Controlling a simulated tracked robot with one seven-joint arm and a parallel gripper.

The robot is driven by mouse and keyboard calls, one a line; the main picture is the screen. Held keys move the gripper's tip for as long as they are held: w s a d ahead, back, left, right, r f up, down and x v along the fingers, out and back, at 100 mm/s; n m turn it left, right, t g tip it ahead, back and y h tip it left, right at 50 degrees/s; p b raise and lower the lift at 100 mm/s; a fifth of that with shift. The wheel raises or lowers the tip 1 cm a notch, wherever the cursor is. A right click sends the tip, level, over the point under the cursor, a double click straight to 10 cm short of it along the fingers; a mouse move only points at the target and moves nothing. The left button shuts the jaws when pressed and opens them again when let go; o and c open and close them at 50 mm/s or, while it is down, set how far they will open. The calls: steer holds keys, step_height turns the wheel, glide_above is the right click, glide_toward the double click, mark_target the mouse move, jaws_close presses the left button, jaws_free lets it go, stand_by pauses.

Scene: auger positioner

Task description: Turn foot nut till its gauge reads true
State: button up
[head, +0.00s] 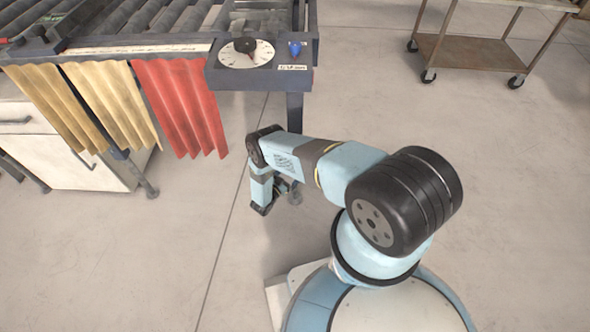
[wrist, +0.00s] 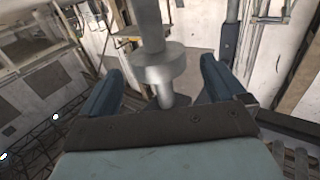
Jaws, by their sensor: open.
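The foot nut (wrist: 160,68) shows in the wrist view as a grey round collar on a metal stem (wrist: 151,22). My gripper (wrist: 160,84) is open, with one blue-grey finger on each side of the nut and a visible gap on both sides. In the head view my gripper (head: 277,200) hangs low, below the table's corner leg (head: 295,112), and my arm hides most of the foot. The gauge (head: 234,61) is a white dial with a dark centre on the corner panel; its reading is too small to tell.
A blue knob (head: 295,48) sits beside the gauge. Yellow (head: 108,95) and red (head: 178,105) strip curtains hang from the roller table (head: 130,48) at left, near a white cabinet (head: 75,155). A cart (head: 480,52) stands back right. The floor between is clear.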

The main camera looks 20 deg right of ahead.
steer(key=v, duration=0.8)
